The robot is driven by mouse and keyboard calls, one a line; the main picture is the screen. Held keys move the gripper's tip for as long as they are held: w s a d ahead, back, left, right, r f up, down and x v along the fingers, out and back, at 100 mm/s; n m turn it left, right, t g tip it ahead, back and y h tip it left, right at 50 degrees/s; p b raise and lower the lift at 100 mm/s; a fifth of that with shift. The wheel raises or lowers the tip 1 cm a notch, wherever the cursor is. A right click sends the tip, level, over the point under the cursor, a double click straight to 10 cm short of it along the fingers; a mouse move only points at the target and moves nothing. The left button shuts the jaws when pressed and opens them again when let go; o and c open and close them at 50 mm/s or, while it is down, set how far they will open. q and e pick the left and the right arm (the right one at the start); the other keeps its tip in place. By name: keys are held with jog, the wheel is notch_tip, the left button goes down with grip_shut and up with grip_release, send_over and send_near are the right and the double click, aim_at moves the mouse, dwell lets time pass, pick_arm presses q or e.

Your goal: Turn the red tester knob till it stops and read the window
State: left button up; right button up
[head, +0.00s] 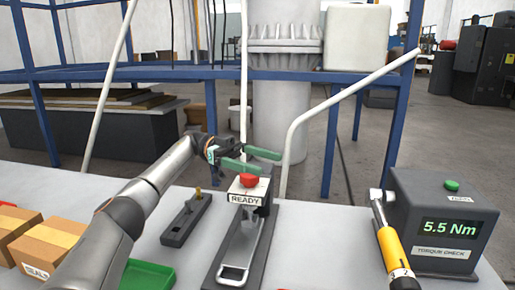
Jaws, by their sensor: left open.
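The red tester knob (249,180) sits on top of a small pale block at the head of a long dark stand (262,238). The window (244,198) on the front of the block reads READY. My left gripper (269,161) is open, with two green fingers pointing right. It is just above and behind the knob in the picture. The nearer finger comes close to the knob's top, and I cannot tell whether they touch. My right gripper is out of view.
A grey TORQUE CHECK box (440,205) reads 5.5 Nm, with a yellow-handled wrench (391,249) against it. A dark fixture with a brass pin (185,220), a green tray (148,275) and cardboard boxes (48,246) are left. Bare table lies between stand and wrench.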

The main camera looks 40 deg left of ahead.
pick_arm(q)
jog(key=s+d+r, duration=0.7)
jog(key=s, duration=0.2)
jog(key=shift+s+d+r+b, duration=0.15)
jog(key=shift+s+b, duration=0.05)
jog(key=shift+b, duration=0.25)
